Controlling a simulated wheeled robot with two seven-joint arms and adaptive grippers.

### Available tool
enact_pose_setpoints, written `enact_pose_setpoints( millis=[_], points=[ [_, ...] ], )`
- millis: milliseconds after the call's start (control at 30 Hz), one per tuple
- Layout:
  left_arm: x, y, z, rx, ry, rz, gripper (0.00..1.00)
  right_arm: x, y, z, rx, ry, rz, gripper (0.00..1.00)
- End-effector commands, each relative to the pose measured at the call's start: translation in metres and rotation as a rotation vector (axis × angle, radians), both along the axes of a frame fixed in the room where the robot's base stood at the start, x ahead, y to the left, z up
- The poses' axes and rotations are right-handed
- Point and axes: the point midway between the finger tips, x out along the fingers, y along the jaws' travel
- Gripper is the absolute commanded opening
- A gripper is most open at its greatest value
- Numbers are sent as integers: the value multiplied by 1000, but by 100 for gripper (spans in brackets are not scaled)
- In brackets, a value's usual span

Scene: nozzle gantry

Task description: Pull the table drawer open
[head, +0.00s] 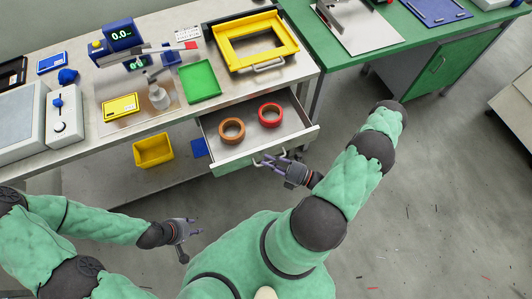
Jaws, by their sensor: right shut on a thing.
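The table drawer (303,133) is pulled out from under the light worktop and its inside shows. It holds a brown tape roll (232,130) and a red tape roll (270,115). Its green front carries a pale handle (256,157). My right gripper (271,162) is at the front of the drawer, shut on the handle, though the fingers partly hide it. My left gripper (188,232) hangs in free space left of the drawer, away from everything; its fingers look apart and empty.
The worktop (215,97) bears a yellow frame (253,42), a green tray (199,81) and blue devices. A yellow bin (153,150) sits on the lower shelf below. A green table (405,30) stands to the right.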

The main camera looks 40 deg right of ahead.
Motion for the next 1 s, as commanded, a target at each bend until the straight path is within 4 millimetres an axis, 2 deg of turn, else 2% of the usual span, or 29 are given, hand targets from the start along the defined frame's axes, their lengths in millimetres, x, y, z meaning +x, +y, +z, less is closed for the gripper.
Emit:
enact_pose_setpoints(
  millis=[433,467,500,833,1000],
  points=[
    [0,0,0,0,0,0,40,-3,-1,-1,-7,-1,-1,0],
    [0,0,0,0,0,0,40,-3,-1,-1,-7,-1,-1,24],
    [0,0,0,0,0,0,40,-3,-1,-1,-7,-1,-1,30],
    [0,0,0,0,0,0,40,-4,-1,-1,-4,0,-1,30],
    [0,0,0,0,0,0,40,-14,-8,-3,-4,0,-4,30]
  ],
)
